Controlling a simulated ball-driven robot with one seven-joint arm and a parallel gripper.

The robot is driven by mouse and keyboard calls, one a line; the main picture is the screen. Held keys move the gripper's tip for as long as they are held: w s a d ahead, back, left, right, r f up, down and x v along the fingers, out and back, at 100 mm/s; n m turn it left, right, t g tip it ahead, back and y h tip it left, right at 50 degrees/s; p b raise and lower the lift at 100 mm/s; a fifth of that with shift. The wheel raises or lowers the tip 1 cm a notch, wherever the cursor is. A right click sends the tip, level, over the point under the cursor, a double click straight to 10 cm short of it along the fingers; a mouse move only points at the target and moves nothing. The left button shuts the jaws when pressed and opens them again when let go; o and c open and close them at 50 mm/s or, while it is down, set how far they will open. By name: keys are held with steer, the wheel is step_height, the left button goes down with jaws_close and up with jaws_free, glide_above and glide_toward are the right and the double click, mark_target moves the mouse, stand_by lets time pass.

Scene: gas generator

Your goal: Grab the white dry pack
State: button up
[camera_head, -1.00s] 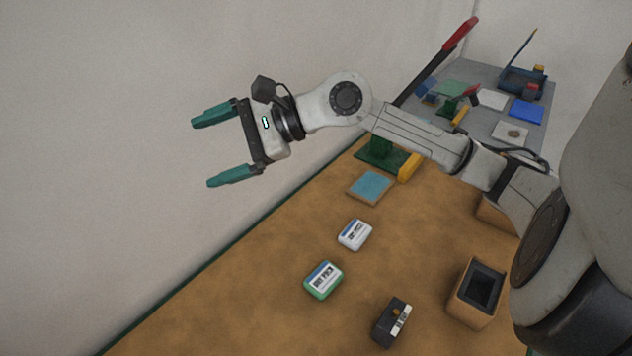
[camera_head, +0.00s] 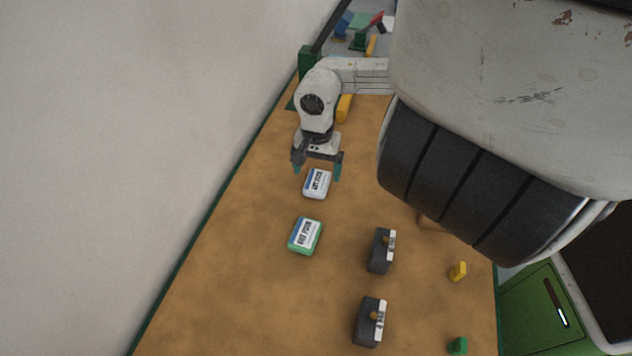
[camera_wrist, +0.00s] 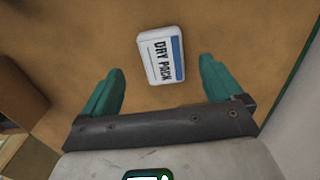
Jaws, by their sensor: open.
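The white dry pack (camera_head: 317,184) lies flat on the brown tabletop, with a label and a blue stripe. In the wrist view the white dry pack (camera_wrist: 161,56) reads "DRY PACK" and lies just beyond and between the fingertips. My gripper (camera_head: 317,169) is open, with its teal fingers pointing toward the table above the pack. In the wrist view my gripper (camera_wrist: 161,73) is empty, and its fingers stand on either side of the pack without visibly touching it. The exact height above the pack cannot be told.
A green-edged pack (camera_head: 304,236) lies nearer on the table. Two dark boxes (camera_head: 381,250) (camera_head: 370,322) stand to its right. Small yellow (camera_head: 458,271) and green (camera_head: 458,346) pieces lie near the right edge. A white wall borders the table's left edge.

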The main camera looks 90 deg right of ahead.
mark_target(317, 182)
steer(key=shift+d+f+p, duration=0.15)
steer(key=shift+f+p, duration=0.2)
steer(key=shift+f, duration=1)
steer(key=shift+d+f+p, duration=0.15)
steer(key=shift+f+p, duration=0.15)
steer(key=shift+f, duration=1)
steer(key=c, duration=1.1)
steer(key=shift+r, duration=0.1)
steer(key=shift+c, duration=0.2)
